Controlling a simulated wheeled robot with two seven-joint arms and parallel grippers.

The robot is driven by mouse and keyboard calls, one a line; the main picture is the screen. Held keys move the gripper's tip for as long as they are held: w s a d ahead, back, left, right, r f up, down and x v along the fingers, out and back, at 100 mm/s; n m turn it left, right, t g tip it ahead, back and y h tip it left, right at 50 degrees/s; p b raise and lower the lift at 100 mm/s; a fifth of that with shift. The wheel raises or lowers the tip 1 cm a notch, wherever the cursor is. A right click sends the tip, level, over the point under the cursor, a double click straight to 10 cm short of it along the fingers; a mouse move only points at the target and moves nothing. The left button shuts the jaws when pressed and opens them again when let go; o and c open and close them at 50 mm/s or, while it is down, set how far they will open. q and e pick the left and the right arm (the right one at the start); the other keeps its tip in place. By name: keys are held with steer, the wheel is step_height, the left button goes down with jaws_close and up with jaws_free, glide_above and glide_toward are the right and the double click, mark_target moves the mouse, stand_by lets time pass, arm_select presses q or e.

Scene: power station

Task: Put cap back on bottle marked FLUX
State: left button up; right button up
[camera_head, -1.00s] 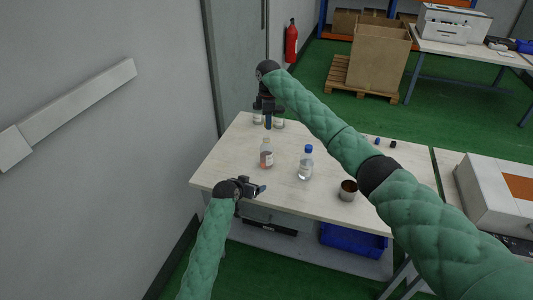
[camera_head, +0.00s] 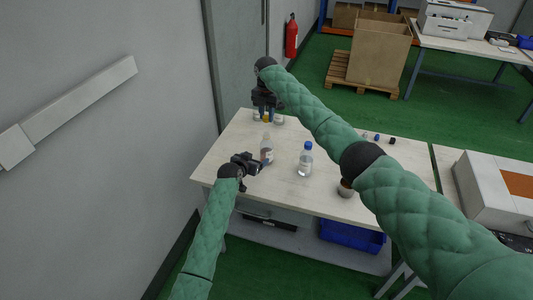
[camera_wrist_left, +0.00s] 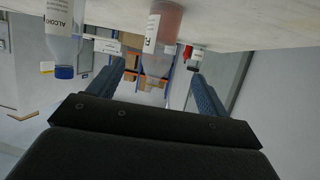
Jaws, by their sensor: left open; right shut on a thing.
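The bottle with pinkish contents (camera_head: 267,150) stands upright near the table's left side. In the left wrist view, which is upside down, it (camera_wrist_left: 160,35) shows a label beginning with F, and its narrow end has no visible cap. My left gripper (camera_head: 258,164) is open beside it; in the wrist view the bottle appears between the two fingers, not visibly gripped. My right gripper (camera_head: 266,114) is shut on a small orange-yellow cap (camera_head: 266,119), above the table's far left corner, beyond the bottle. The cap is partly hidden by the fingers.
A blue-capped bottle (camera_head: 305,160), labelled ALCOHOL in the wrist view (camera_wrist_left: 64,28), stands to the right. A metal cup (camera_head: 345,188) is partly behind my right arm. Other bottles (camera_head: 278,119) stand near my right gripper.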

mark_target(264, 152)
arm_select(q)
steer(key=shift+w, duration=0.1)
steer(key=x, duration=1.1)
steer(key=shift+w+d+f, duration=0.25)
steer(key=shift+f, duration=0.05)
steer(key=c, duration=1.5)
arm_select(e)
steer(key=shift+f, duration=2.45)
steer(key=shift+f, duration=0.1)
steer(key=shift+f, duration=0.8)
steer(key=shift+f, duration=0.55)
